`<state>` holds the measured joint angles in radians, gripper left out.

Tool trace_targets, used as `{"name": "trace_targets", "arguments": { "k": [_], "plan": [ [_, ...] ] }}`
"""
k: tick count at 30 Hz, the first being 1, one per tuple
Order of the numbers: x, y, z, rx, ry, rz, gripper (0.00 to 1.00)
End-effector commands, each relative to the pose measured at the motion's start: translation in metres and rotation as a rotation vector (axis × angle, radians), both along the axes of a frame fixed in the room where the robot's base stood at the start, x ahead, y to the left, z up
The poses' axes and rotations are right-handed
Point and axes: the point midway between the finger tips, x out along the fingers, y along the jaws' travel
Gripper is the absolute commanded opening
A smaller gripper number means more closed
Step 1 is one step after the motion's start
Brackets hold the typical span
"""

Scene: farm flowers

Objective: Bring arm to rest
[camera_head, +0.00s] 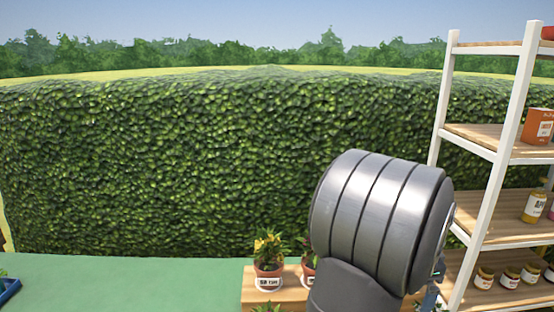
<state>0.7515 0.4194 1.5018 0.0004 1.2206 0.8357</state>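A large grey ribbed part of my arm fills the lower right of the head view. The end of my arm shows only as a small dark and bluish piece at the bottom edge, behind the grey part. My gripper's fingertips are not visible, so I cannot see whether it holds anything.
A potted plant (269,262) stands on a wooden stand (262,295), with a second pot (309,270) partly behind my arm. A white-framed shelf (487,140) with jars and a box (538,126) stands close at right. The green surface (130,285) at left is mostly clear. A hedge (180,160) runs behind.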

Motion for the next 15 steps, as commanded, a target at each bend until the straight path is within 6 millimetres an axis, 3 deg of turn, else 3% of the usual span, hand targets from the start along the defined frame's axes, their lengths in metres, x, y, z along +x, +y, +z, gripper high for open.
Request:
{"name": "trace_targets", "arguments": {
  "k": [9,15],
  "plan": [
    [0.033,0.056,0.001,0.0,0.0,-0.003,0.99],
    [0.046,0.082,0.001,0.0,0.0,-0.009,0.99]
  ]
}}
